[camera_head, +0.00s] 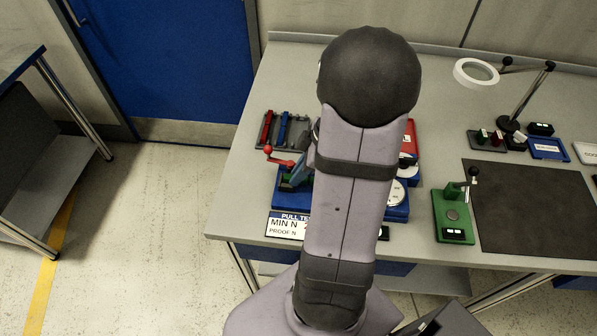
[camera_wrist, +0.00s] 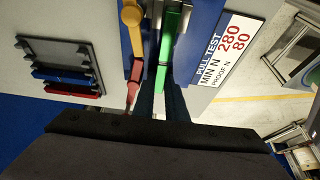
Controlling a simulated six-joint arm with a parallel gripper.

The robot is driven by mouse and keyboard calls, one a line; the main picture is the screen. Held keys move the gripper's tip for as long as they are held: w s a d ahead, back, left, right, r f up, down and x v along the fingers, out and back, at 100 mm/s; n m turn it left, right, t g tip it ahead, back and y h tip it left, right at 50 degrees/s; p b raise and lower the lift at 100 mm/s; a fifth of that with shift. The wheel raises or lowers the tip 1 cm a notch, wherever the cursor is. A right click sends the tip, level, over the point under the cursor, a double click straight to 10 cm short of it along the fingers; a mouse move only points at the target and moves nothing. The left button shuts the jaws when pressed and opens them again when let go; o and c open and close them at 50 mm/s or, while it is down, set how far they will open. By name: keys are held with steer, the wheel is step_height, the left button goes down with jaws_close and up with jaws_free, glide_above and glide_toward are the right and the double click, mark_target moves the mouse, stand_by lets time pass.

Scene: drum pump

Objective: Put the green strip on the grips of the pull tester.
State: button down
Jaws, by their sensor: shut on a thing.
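The green strip (camera_wrist: 170,45) runs lengthwise through the upper middle of the wrist view. My gripper (camera_wrist: 163,90) is shut on its near end. The strip's far part lies beside grey metal parts of the pull tester (camera_head: 288,202); I cannot tell whether it touches or rests on the grips. In the head view the tester is a blue unit on the bench, partly hidden behind my arm. A small piece of the green strip (camera_head: 287,181) shows above it, left of my arm.
A lever with a yellow knob (camera_wrist: 131,14) and a red bar (camera_wrist: 133,82) stand close left of the strip. A dark rack (camera_head: 299,126) holds red and blue strips. The "PULL TEST" sign (camera_wrist: 228,48) lies right. A green fixture (camera_head: 452,215) stands near a dark mat (camera_head: 530,205).

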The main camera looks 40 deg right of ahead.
steer(key=shift+s+a+f+b, duration=0.1)
steer(key=shift+s+f+b, duration=0.15)
steer(key=shift+f+b, duration=0.3)
steer(key=shift+s+a+f+b, duration=0.1)
steer(key=shift+s+f+b, duration=0.2)
steer(key=shift+b, duration=0.45)
stand_by(1.9)
steer(key=c, duration=1.7)
jaws_free()
steer(key=shift+w+d+f, duration=0.1)
steer(key=shift+w, duration=0.1)
steer(key=shift+c, duration=0.6)
steer(key=shift+o, duration=0.5)
steer(key=shift+w+r+p, duration=0.25)
steer(key=shift+r+p, duration=0.5)
steer(key=shift+r, duration=0.2)
steer(key=shift+w+d+r+p, duration=0.1)
steer(key=shift+r+p, duration=1.95)
steer(key=shift+r, duration=1.3)
